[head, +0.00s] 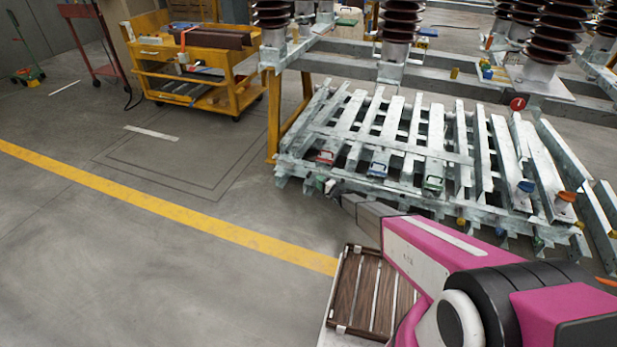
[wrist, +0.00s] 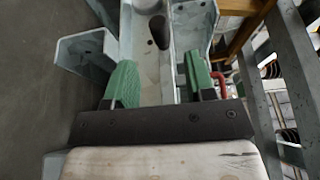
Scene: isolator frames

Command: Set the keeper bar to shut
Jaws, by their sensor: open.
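My gripper (wrist: 160,82) shows in the wrist view as two green fingers spread apart on a dark plate, with nothing held between them. A pale grey metal channel with a dark oval hole (wrist: 158,32) lies beyond and between the fingers. A red handle (wrist: 221,86) shows just right of the right finger. In the head view my arm reaches to the front left corner of a stack of galvanised frames.
The galvanised stack (head: 400,135) fills the right middle, with brown insulators (head: 397,22) behind it. A slatted wooden tray (head: 345,292) is below my arm. A yellow trolley (head: 200,68) stands at the back left.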

